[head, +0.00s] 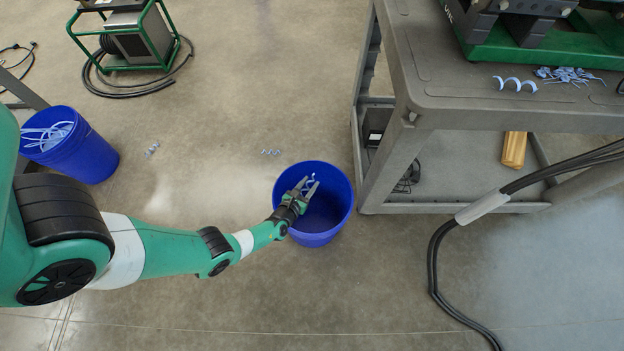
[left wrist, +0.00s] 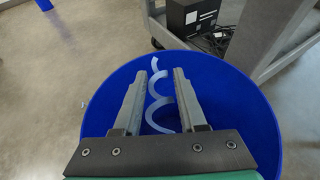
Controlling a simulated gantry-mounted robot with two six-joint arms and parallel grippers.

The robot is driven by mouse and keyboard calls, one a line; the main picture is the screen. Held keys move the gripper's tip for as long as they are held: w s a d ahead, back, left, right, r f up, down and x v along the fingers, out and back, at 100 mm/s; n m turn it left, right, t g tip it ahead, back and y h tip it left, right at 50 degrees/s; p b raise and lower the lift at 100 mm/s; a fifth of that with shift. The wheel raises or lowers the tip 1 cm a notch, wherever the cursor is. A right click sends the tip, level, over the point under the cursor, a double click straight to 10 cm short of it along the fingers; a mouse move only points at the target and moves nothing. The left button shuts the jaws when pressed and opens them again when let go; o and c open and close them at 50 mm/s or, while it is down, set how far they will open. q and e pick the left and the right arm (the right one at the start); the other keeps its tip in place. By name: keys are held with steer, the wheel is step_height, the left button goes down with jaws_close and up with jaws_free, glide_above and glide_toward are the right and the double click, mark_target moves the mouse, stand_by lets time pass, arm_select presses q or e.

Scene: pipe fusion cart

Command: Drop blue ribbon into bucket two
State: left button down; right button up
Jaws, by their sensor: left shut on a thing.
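My left gripper (head: 307,184) is shut on a curled pale-blue ribbon (head: 312,179), over the mouth of the middle blue bucket (head: 338,212). In the left wrist view the ribbon (left wrist: 163,106) hangs in a coil between the two fingers, against the inside of the bucket (left wrist: 245,112). I see no other ribbon in this bucket, though the gripper hides part of its inside. A second blue bucket (head: 88,158) stands at the left and holds several pale ribbons (head: 47,136). No readable number shows on either bucket. My right gripper is not in view.
A grey cart (head: 440,95) stands right of the middle bucket, with curled ribbons (head: 562,75) on its top. Small ribbon pieces (head: 271,152) lie on the floor. Black cables (head: 470,215) hang at the right. A green-framed unit (head: 130,40) stands at the back left.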

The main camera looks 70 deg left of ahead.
arm_select(q)
steer(key=shift+c, duration=1.9)
jaws_free()
steer(key=shift+r, duration=0.1)
steer(key=p+v, duration=0.7)
steer(key=v, duration=0.4)
steer(key=shift+s+d, duration=0.2)
steer(key=shift+r, duration=0.1)
